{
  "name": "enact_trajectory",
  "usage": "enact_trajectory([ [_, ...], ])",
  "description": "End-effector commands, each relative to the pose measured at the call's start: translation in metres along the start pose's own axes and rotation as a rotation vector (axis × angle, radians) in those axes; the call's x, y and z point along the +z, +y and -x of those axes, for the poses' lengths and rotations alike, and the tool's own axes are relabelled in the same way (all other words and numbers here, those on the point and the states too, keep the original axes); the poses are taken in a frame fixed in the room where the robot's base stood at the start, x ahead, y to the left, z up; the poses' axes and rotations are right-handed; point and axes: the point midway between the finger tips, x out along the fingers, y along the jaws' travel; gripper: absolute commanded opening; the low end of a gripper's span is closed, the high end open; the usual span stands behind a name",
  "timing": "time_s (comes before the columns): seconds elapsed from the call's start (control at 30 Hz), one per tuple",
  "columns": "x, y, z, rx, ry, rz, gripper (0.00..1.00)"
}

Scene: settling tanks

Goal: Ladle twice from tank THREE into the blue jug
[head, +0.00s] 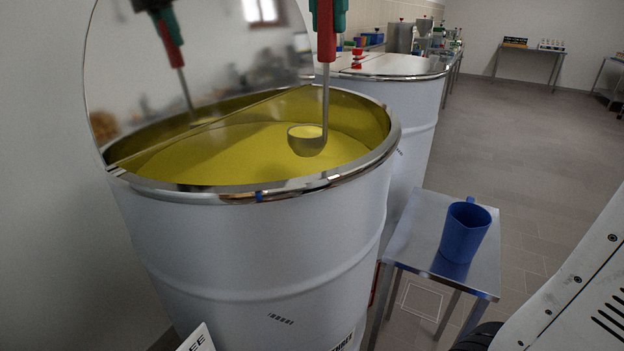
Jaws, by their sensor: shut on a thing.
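The white tank (260,240) stands open in front of me, holding yellow liquid (220,150). A tag (196,339) at its lower front shows only the letters "EE". My gripper (328,12), cut off by the top edge, is shut on the ladle's red handle (325,42). The ladle hangs upright inside the tank's rim, its metal bowl (307,147) toward the right side. The bowl looks just above the liquid, and yellow shows inside it. The blue jug (464,233) stands upright on a small metal table to the right; its contents are hidden.
The tank's raised mirror-like lid (200,70) stands at the left and reflects the ladle. A second, closed tank (415,115) stands behind. The small metal table (415,235) is beside the tank. Open floor (500,130) lies beyond; side tables stand far back.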

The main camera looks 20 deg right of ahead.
Motion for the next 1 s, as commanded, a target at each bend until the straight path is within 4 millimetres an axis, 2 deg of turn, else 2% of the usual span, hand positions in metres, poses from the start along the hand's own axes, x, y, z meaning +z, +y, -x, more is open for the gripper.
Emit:
enact_trajectory([
  [1.0, 0.008, 0.000, 0.061, 0.001, -0.001, 0.001, 0.00],
])
